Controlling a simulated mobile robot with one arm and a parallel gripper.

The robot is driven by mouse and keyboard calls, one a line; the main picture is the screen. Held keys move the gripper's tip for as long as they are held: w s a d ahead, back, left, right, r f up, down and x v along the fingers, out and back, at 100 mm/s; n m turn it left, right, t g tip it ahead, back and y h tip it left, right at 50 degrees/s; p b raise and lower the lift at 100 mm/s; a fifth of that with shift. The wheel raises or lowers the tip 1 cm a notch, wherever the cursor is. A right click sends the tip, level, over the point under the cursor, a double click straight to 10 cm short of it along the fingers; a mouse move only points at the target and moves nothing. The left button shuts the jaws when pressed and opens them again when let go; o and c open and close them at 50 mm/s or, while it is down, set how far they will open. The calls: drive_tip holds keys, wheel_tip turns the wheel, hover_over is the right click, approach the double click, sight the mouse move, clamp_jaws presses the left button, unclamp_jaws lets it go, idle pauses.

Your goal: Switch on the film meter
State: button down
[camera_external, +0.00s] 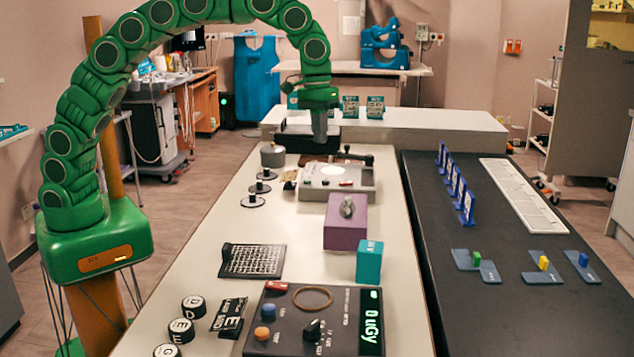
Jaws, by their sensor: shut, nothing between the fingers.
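A light grey device (338,184) with a glowing white disc, a dark arm over its back and a small red switch (345,184) on its front stands mid-table; it looks like the film meter. Whether the switch is on or off is too small to tell. My gripper (320,140) points down above and behind this device, shut and empty, apart from the switch. A dark console (290,343) at the front has a lit display reading "0 uGy", a black knob, a red switch and blue and orange buttons.
A purple block (345,235) with a grey knob and a teal box (369,262) stand in front of the grey device. A black grid plate (252,261), lettered round pieces and small black stands lie left. A dark table (500,300) with blue holders is right.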

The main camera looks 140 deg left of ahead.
drive_tip(key=s+a+f+n, duration=0.2)
drive_tip(key=s+a, duration=0.1)
drive_tip(key=a, duration=0.3)
drive_tip(key=s+a+f+n, duration=0.1)
drive_tip(key=s+a+n, duration=0.15)
drive_tip(key=a, duration=0.35)
drive_tip(key=n+y, duration=0.1)
drive_tip(key=n, duration=0.2)
hover_over(351, 181)
drive_tip(key=s+d, duration=0.2)
wheel_tip(351, 181, down, 4)
drive_tip(key=shift+w+r, duration=0.15)
drive_tip(key=shift+r, duration=0.05)
drive_tip(key=f, duration=0.4)
drive_tip(key=w+a+f, duration=0.1)
drive_tip(key=f, duration=0.9)
drive_tip(key=shift+w+a, duration=0.2)
drive_tip(key=shift+w, duration=0.15)
